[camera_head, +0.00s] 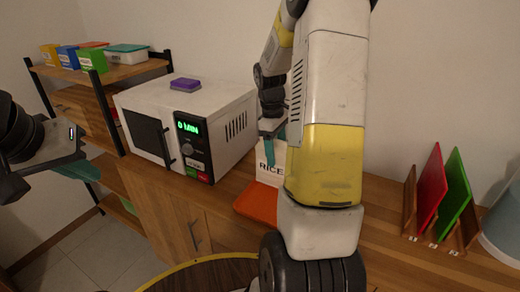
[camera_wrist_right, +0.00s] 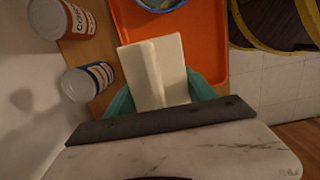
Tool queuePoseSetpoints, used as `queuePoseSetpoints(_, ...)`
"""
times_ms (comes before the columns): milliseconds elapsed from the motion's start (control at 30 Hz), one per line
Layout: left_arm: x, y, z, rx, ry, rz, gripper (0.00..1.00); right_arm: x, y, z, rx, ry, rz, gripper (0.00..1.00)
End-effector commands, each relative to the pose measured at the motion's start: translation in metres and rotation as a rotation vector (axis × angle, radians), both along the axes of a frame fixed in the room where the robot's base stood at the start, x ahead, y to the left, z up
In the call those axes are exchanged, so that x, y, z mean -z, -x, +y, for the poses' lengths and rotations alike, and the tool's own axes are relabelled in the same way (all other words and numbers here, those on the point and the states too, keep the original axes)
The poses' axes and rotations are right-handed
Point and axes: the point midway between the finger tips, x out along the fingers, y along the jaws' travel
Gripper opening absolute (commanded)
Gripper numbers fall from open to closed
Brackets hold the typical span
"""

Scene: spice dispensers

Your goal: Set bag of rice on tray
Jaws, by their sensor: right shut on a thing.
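The white bag of rice (camera_head: 270,172), marked RICE, is upright beside the microwave, partly hidden by my right arm. My right gripper (camera_head: 270,148) is shut on its top. In the right wrist view the pale bag (camera_wrist_right: 155,70) sits between the two teal fingers (camera_wrist_right: 160,98). The orange tray (camera_head: 256,206) lies on the counter at the bag's base; in the right wrist view the bag overlaps the tray (camera_wrist_right: 212,40). I cannot tell whether the bag touches it. My left gripper (camera_head: 78,168) is at the left, away from the bag; its opening is unclear.
A white microwave (camera_head: 190,120) with a purple item (camera_head: 185,85) on top stands left of the bag. Two cans (camera_wrist_right: 62,18) (camera_wrist_right: 88,80) stand beside the tray. A blue-rimmed bowl (camera_wrist_right: 160,4) is at the tray's far end. Red and green boards (camera_head: 432,190) stand in a rack at right.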

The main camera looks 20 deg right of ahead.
Motion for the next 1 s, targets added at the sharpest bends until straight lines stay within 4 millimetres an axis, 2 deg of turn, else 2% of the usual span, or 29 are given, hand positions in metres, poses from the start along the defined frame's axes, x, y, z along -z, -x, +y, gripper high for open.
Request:
queuePoseSetpoints(267,0.000,0.000,0.000,0.000,0.000,0.000,0.00,0.001,-0.015,-0.009,0.002,0.000,-0.003,0.00)
queuePoseSetpoints(567,0.000,0.000,0.000,0.000,0.000,0.000,0.00,0.036,-0.015,-0.009,0.000,0.000,0.000,0.00)
queuePoseSetpoints(933,0.000,0.000,0.000,0.000,0.000,0.000,0.00,0.039,-0.016,-0.009,0.000,0.000,-0.003,0.00)
queuePoseSetpoints(967,0.000,0.000,0.000,0.000,0.000,0.000,0.00,0.040,-0.015,-0.009,0.000,-0.001,-0.001,0.67)
queuePoseSetpoints(1000,0.000,0.000,0.000,0.000,0.000,0.000,0.00,0.040,-0.015,-0.009,0.001,-0.001,-0.001,0.75)
